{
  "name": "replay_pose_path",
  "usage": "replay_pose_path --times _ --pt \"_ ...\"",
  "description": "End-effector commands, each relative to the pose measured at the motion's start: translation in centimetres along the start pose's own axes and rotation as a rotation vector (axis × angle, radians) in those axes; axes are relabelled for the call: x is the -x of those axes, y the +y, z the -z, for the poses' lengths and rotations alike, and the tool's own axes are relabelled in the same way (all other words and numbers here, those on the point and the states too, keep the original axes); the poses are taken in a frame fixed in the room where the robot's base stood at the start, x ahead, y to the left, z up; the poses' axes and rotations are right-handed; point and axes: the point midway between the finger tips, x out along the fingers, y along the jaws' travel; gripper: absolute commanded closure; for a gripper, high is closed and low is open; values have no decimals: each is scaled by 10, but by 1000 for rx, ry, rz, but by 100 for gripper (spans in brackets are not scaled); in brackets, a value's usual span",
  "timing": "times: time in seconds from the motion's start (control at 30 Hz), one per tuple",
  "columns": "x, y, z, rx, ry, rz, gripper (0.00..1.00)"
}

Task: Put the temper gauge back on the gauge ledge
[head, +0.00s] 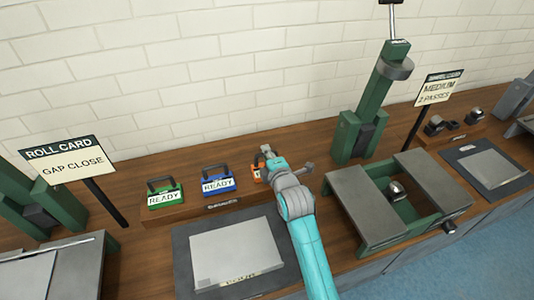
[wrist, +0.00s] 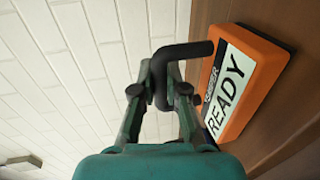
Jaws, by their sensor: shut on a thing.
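The orange gauge with a READY label (wrist: 243,82) has a black bar handle. My gripper (wrist: 161,84) is shut on that handle in the wrist view. In the head view the orange gauge (head: 258,170) shows at the right end of the gauge ledge, partly hidden by my gripper (head: 272,164). The gauge ledge (head: 250,203) is a low wooden step at the back of the bench. I cannot tell whether the gauge's underside touches the ledge; the contact is hidden.
A green gauge (head: 166,193) and a blue gauge (head: 218,182) stand on the ledge, left of the orange one. A grey plate (head: 238,253) lies in front. A green press (head: 362,110) and a grey-green frame (head: 372,207) stand to the right. The brick wall is behind.

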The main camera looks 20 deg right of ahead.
Motion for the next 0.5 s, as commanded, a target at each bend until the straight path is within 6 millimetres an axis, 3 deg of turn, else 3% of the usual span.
replay_pose_path --times 0.2,0.23,0.3,0.5 --pt "0 -1 0 0 0 -1 100" --pt "0 -1 0 0 0 0 83" --pt "0 -1 0 0 0 0 65" --pt "0 -1 0 0 0 0 63"
